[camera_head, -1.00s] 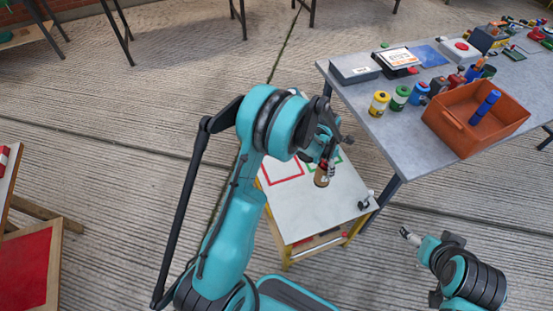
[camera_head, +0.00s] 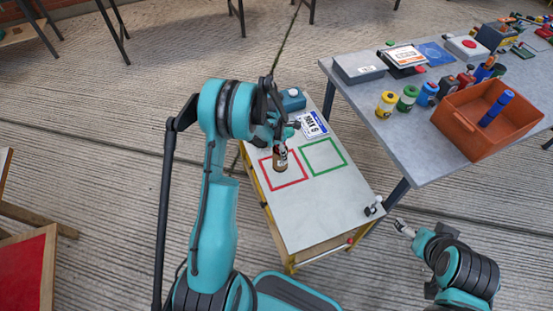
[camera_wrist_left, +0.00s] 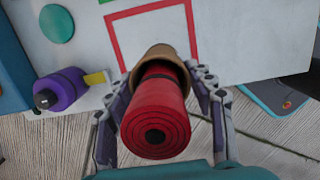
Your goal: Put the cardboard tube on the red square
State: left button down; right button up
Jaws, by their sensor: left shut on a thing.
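The cardboard tube (camera_head: 280,163) is brown and appears in the head view at the red square outline (camera_head: 290,184) on the white tabletop. In the left wrist view the tube (camera_wrist_left: 165,56) has a red rolled thing (camera_wrist_left: 157,118) in it, with its spiral end towards the camera. My left gripper (camera_head: 280,148) is shut on the tube, with its fingers on both sides in the wrist view (camera_wrist_left: 163,95). The red outline (camera_wrist_left: 112,40) is partly hidden behind the tube there. Whether the tube touches the tabletop I cannot tell. My right gripper (camera_head: 403,228) is away at the right, too small to judge.
A green square outline (camera_head: 344,158) lies right of the red one. A white card with lettering (camera_head: 313,125) and a blue box (camera_head: 292,100) are at the back. A grey table (camera_head: 395,150) with an orange bin (camera_head: 462,132) and several jars stands at right.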

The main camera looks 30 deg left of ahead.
pick_arm(q)
jog(key=shift+a+f, duration=0.5)
jog(key=shift+a, duration=0.3)
jog(key=shift+a+f, duration=0.1)
jog(key=shift+f, duration=0.05)
jog(key=shift+f+b, duration=1)
jog(key=shift+f, duration=0.85)
jog(key=shift+f, duration=0.15)
jog(key=c, duration=0.6)
grip_release()
